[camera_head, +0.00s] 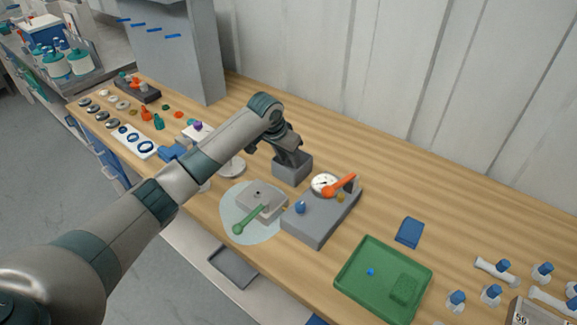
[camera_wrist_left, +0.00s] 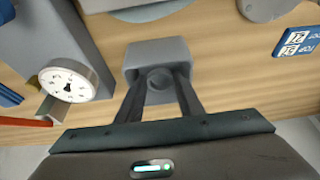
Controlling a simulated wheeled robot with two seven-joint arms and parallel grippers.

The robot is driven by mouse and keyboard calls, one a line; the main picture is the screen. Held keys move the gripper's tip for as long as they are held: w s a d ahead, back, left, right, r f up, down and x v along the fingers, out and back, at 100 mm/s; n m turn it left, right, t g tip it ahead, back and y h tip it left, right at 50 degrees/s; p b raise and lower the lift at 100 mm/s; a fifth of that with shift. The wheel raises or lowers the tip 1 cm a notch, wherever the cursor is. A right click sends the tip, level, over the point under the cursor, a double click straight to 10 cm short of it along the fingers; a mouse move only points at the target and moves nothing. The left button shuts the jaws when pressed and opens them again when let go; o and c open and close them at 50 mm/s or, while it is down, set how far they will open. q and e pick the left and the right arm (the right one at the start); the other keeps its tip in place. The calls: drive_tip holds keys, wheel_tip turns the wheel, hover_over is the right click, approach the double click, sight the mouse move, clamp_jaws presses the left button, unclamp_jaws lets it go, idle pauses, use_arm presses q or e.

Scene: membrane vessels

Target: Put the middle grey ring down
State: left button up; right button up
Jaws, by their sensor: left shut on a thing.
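My left gripper (camera_wrist_left: 159,79) comes down over a grey block (camera_head: 293,168) at the back of the bench. It also shows in the head view (camera_head: 290,155), where its fingertips are hard to make out. In the left wrist view, the fingers reach to the same grey block (camera_wrist_left: 158,50), with a round grey piece (camera_wrist_left: 158,80) between their tips. I take it for the middle grey ring, shut in the jaws. Whether it touches the block is unclear. Several small rings (camera_head: 103,115) lie at the far left of the bench. My right gripper is not in view.
A grey stand with a white dial (camera_head: 325,184) and an orange lever is close to the right of the block. A grey fixture with a green handle (camera_head: 250,220) stands in front. A green tray (camera_head: 350,283) is further right. The bench along the back wall is clear.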

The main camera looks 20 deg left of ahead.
sight(288, 165)
use_arm(q)
drive_tip(key=shift+f+p, duration=0.55)
drive_tip(key=shift+f, duration=1.3)
drive_tip(key=shift+f, duration=0.15)
drive_tip(key=o, duration=0.7)
drive_tip(key=shift+s+a+r, duration=0.1)
drive_tip(key=shift+s+r, duration=0.05)
drive_tip(key=shift+r, duration=0.35)
drive_tip(key=b+v, duration=0.2)
drive_tip(key=v, duration=0.9)
drive_tip(key=shift+r, duration=0.15)
drive_tip(key=shift+s, duration=0.1)
